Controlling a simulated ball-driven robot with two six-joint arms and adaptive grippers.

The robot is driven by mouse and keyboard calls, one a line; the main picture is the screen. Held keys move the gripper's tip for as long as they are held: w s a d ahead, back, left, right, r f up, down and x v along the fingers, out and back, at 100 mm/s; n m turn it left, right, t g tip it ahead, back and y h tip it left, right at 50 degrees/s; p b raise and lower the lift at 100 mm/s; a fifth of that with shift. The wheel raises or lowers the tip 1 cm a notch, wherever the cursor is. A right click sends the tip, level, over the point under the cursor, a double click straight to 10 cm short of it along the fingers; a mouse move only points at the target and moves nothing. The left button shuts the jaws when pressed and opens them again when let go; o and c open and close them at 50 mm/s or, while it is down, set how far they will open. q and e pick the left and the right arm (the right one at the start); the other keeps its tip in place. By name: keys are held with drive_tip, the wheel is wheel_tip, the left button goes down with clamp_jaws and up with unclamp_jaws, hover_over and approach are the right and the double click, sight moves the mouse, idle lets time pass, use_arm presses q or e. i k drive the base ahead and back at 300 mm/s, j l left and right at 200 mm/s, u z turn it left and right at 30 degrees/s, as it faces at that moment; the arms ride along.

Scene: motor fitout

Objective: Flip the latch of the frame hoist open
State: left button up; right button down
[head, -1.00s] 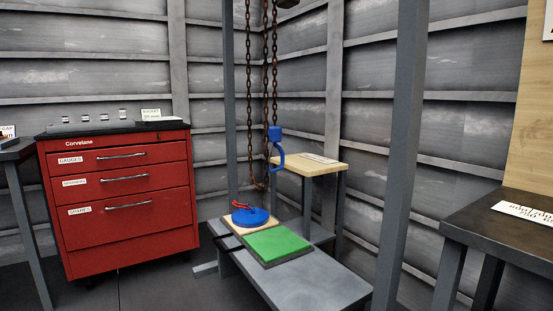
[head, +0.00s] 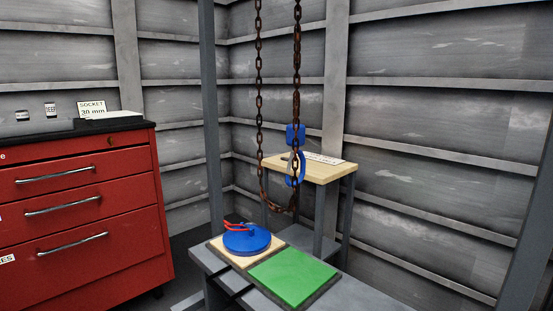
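The frame hoist shows as rusty chains (head: 297,75) hanging from above, with a slack loop low down. A blue hook with a blue block (head: 295,134) hangs on it, partly behind the chain. A greyish sliver shows at the hook's left side; I cannot tell whether it is the latch or how it stands. The hook is in front of a small wooden-topped stand (head: 335,172). Neither of my grippers is in view.
A low grey bench (head: 215,264) holds a blue disc (head: 246,240) with red leads and a green pad (head: 294,275). A red drawer cabinet (head: 80,235) stands left. Grey posts (head: 211,120) rise beside the hoist.

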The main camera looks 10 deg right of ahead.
sight(292, 153)
drive_tip(key=i+z, duration=0.1)
drive_tip(key=i, duration=0.75)
